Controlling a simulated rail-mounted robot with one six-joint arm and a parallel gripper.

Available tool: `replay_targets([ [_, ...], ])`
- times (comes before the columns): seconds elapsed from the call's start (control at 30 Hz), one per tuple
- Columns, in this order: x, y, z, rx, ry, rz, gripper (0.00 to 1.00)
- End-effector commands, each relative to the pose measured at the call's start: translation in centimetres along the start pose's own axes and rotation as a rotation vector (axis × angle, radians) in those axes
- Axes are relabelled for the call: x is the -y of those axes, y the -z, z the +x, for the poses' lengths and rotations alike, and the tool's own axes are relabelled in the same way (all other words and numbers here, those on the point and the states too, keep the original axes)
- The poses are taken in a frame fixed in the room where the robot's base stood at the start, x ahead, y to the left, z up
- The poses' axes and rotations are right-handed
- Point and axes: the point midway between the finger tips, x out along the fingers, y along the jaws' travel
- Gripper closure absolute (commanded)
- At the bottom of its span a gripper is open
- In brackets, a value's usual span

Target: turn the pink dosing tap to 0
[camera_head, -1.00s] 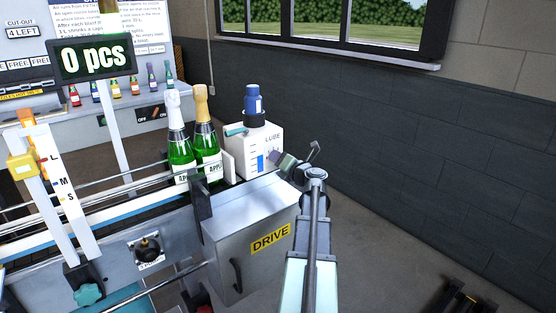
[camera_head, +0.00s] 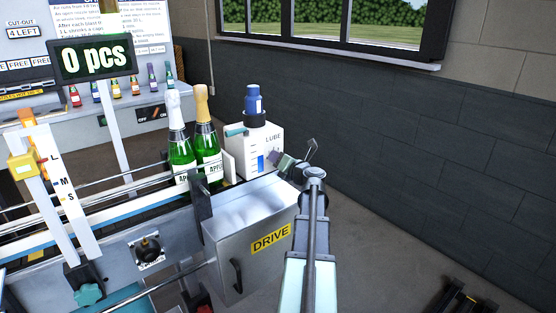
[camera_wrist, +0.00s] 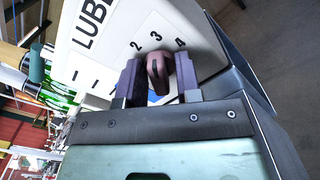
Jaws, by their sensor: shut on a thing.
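The pink dosing tap (camera_wrist: 158,70) is on the face of the white LUBE box (camera_wrist: 122,32), between my gripper's two purple fingers. My gripper (camera_wrist: 159,82) is shut on the tap. The printed numbers 2, 3 and 4 show above the tap in the wrist view; I see no 0, and the tap's exact setting is not clear. In the head view my gripper (camera_head: 284,162) is at the right side of the LUBE box (camera_head: 264,138), and it hides the tap.
A blue bottle (camera_head: 253,101) sits on top of the LUBE box. Two green bottles, one white-topped (camera_head: 179,140) and one gold-topped (camera_head: 206,140), stand on the conveyor to its left. The grey DRIVE cabinet (camera_head: 246,230) is below. The floor to the right is mostly free.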

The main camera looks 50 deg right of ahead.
Motion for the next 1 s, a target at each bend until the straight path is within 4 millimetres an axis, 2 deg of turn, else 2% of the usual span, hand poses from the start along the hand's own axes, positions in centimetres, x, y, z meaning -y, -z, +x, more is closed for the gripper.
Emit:
replay_targets([
  [1.0,0.06,0.01,-0.05,-0.001,0.0,-0.912,0.92],
])
